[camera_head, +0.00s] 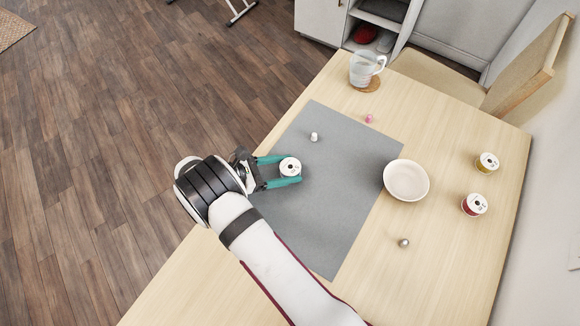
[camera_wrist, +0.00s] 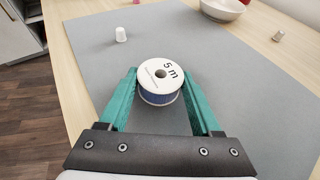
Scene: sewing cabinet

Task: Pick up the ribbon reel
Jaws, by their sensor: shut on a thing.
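The ribbon reel (camera_head: 290,167) is a small white-topped spool over the grey mat (camera_head: 330,225). In the wrist view the reel (camera_wrist: 160,78) shows a "5 m" label, a centre hole and dark blue ribbon below its top rim. My gripper (camera_head: 283,170) has teal fingers, one on each side of the reel. In the wrist view my gripper (camera_wrist: 160,88) is shut on the reel, which sits upright between the fingertips. I cannot tell whether the reel touches the mat.
A white thimble (camera_head: 314,136) stands on the mat near the reel. A pink thimble (camera_head: 369,118), bowl (camera_head: 407,181), metallic thimble (camera_head: 404,242), red reel (camera_head: 474,204), yellow reel (camera_head: 487,162) and glass mug (camera_head: 364,70) are on the table (camera_head: 440,130). The mat's lower part is clear.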

